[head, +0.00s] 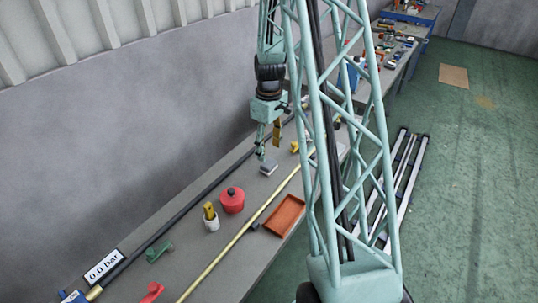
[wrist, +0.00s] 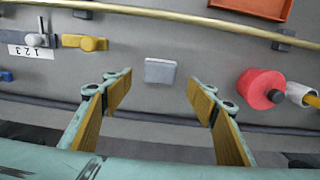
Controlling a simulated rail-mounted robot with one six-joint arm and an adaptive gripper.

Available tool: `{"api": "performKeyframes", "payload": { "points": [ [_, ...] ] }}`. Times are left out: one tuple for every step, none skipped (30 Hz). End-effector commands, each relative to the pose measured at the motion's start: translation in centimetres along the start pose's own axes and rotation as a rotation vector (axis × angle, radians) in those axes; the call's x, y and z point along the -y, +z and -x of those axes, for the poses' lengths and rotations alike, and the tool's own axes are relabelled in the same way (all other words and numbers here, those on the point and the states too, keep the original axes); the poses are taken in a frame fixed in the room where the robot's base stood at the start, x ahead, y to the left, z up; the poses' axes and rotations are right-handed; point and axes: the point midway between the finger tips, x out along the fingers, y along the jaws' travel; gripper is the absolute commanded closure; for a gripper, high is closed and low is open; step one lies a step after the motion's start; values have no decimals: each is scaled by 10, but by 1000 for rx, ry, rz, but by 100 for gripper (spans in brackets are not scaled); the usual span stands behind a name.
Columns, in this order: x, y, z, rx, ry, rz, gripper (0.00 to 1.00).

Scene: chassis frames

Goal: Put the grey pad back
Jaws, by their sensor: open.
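The grey pad (head: 268,167) lies on the grey bench top, close to the lower end of my gripper (head: 268,146) in the head view. In the wrist view the pad (wrist: 160,71) is a small light-grey block, seen between and just beyond the fingertips of my gripper (wrist: 160,84). The fingers are wide apart with nothing between them. They do not touch the pad in the wrist view. I cannot tell the exact height of the fingertips above the bench.
A red pot (head: 232,200), a yellow-topped white container (head: 211,217) and an orange tray (head: 285,215) stand on the bench. A yellow pipe (head: 246,228) runs along it. A yellow valve-like part (wrist: 84,42) is left of the pad. Bare bench surrounds the pad.

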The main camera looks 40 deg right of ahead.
Motion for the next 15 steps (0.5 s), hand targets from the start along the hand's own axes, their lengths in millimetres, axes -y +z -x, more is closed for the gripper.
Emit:
{"api": "performKeyframes", "payload": {
  "points": [
    [0,0,7,-1,1,0,47],
    [0,0,10,-1,1,0,47],
    [0,0,14,-1,1,0,47],
    [0,0,17,-1,1,0,47],
    [0,0,19,-1,1,0,47],
    [0,0,22,0,0,0,47],
    [0,0,24,0,0,0,47],
    [0,0,26,0,0,0,47],
    [0,0,28,0,0,0,47],
    [0,0,29,0,0,0,47],
    [0,0,30,0,0,0,47],
    [0,0,31,0,0,0,47],
    [0,0,31,0,0,0,47],
    [0,0,32,0,0,0,47],
    [0,0,32,0,0,0,47]
  ]
}}
